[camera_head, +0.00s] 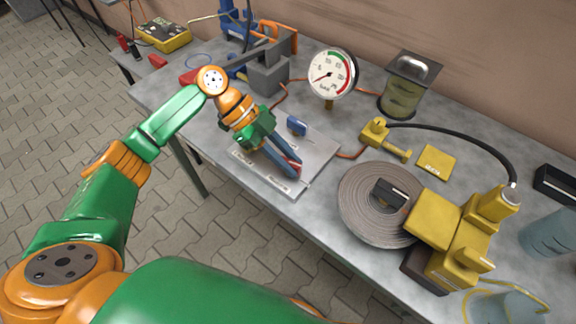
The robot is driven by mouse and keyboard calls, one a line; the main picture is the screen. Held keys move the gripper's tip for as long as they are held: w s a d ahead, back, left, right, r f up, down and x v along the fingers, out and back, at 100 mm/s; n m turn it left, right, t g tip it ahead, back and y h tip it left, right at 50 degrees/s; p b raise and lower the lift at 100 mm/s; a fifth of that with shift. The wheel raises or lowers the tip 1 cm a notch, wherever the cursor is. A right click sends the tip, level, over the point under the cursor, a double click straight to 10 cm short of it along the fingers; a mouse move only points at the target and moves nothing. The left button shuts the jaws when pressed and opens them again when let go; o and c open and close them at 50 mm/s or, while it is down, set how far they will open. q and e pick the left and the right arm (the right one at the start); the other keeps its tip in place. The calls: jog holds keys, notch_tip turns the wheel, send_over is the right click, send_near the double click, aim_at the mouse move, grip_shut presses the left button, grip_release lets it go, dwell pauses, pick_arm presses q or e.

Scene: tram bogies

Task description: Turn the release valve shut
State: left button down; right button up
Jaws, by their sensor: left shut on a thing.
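My left gripper (289,168) reaches down over a grey metal plate (318,155) on the workbench. Its fingers are shut on a small red handle (291,161) near the plate's front edge, which looks like the release valve. The fingers hide most of the handle, so I cannot tell its exact angle. A blue lever (297,125) stands on the same plate, behind the fingers and apart from them. Small white labels lie along the plate's front. A round white gauge (332,74) with green and red arcs stands behind the plate. My right gripper is not in view.
A coiled grey hose (362,202) and a yellow pump unit (436,218) stand right of the plate. A yellow fitting (384,138), a glass jar (402,97) and a grey vise (268,76) stand farther back. Orange tubing crosses the bench.

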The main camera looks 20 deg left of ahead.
pick_arm(q)
jog(key=shift+f+m+g+b, duration=0.15)
jog(key=shift+m+g+b, duration=0.65)
jog(key=shift+m+g, duration=0.3)
jog(key=shift+m+y, duration=0.3)
jog(key=c, duration=0.8)
grip_release()
jog(key=shift+o, duration=0.2)
jog(key=v, duration=0.7)
